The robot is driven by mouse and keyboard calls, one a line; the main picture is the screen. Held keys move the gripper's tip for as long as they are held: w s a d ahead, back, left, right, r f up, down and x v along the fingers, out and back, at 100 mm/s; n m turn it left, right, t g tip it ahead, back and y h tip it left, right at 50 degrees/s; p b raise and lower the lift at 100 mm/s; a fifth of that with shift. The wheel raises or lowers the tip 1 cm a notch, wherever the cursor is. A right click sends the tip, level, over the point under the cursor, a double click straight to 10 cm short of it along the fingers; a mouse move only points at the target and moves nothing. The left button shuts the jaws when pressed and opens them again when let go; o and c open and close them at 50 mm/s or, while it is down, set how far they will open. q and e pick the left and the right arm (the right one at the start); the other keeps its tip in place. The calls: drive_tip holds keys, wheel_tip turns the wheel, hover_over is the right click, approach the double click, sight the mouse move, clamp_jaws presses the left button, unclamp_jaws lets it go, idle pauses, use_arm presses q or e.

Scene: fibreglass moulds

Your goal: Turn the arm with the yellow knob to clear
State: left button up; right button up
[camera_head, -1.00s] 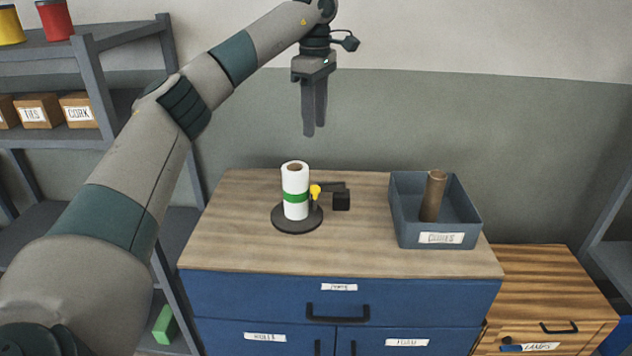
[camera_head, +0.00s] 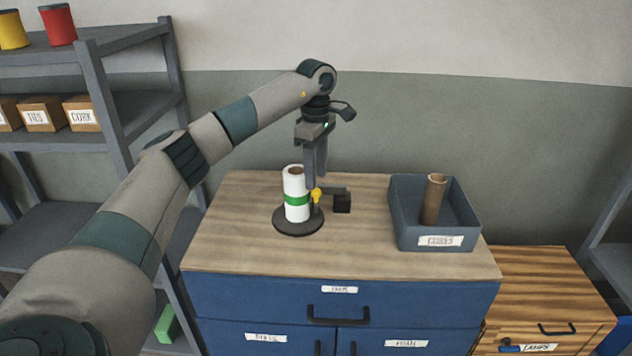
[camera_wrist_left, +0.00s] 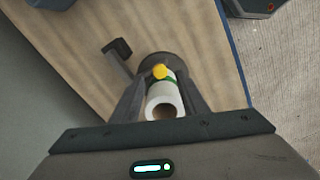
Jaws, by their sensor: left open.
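The yellow knob (camera_head: 317,195) sits at the end of a dark swing arm (camera_head: 333,190) that runs right to a black block (camera_head: 342,203) on the cabinet top. The knob end is close against a white roll with a green band (camera_head: 295,184), upright on a dark round base (camera_head: 298,222). My left gripper (camera_head: 317,184) points down with its fingertips just above the knob, beside the roll. In the left wrist view the knob (camera_wrist_left: 160,71) shows between the two spread fingers, with the roll (camera_wrist_left: 164,99) below it.
A grey-blue bin (camera_head: 466,215) with a brown cardboard tube (camera_head: 434,200) stands right on the cabinet top (camera_head: 370,255). The wood between block and bin is clear. A shelf (camera_head: 120,100) stands left and a lower wooden cabinet (camera_head: 560,290) right.

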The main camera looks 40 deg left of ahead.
sight(316, 190)
use_arm(q)
wheel_tip(316, 190, down, 3)
drive_tip(key=shift+f+p, duration=0.1)
drive_tip(key=shift+p, duration=0.25)
drive_tip(key=shift+f, duration=0.45)
use_arm(e)
drive_tip(key=shift+s+d+r+g, duration=0.15)
drive_tip(key=shift+s+d+g, duration=0.05)
drive_tip(key=shift+s, duration=0.45)
drive_tip(key=shift+s+d+r+g, duration=0.1)
drive_tip(key=shift+s+d+g, duration=0.1)
drive_tip(key=shift+s, duration=0.4)
use_arm(q)
clamp_jaws()
